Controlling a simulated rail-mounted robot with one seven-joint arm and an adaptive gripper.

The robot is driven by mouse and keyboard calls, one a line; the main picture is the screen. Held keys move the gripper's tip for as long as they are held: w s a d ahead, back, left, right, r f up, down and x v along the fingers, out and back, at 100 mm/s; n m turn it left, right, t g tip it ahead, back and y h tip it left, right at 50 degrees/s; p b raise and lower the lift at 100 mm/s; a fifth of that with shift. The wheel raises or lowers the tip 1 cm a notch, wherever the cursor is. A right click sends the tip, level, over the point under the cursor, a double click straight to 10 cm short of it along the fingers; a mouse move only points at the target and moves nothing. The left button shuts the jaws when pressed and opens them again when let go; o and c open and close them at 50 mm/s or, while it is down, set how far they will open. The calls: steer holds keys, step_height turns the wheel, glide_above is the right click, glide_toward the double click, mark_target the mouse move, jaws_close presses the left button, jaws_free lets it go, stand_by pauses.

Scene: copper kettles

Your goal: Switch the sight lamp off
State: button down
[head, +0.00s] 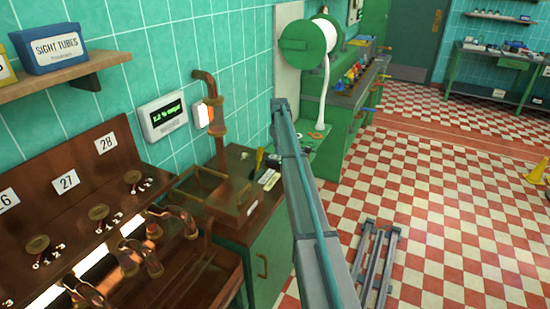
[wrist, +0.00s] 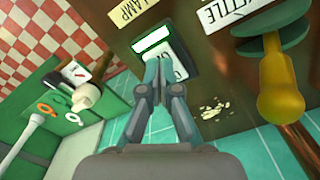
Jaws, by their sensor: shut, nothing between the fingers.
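In the wrist view a lamp switch (wrist: 172,58) sits on a brown panel under a label ending in LAMP (wrist: 128,10). It has a dark frame, a pale face with lettering and a lit green strip (wrist: 153,43). My gripper (wrist: 158,66) is shut and empty, its fingertips over the switch face. Whether they touch it I cannot tell. The fingers hide part of the face. In the head view a long light strip (head: 94,258) glows along the copper gauge bench, and my arm reaches up the middle; the gripper and switch cannot be made out there.
Right of the switch, a brass handle with a green collar (wrist: 282,95) stands out below a KETTLE label (wrist: 228,12). Pale flakes (wrist: 210,110) lie on the panel. A lit wall display (head: 163,115) and copper pipe (head: 215,125) are left of my arm. The checkered floor (head: 450,200) is largely open.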

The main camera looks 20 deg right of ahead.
mark_target(278, 157)
steer(key=shift+f+b, duration=0.3)
steer(key=shift+f, duration=0.75)
stand_by(0.5)
steer(key=shift+r, duration=0.15)
steer(key=shift+r+p, duration=1.3)
steer(key=shift+r, duration=2.1)
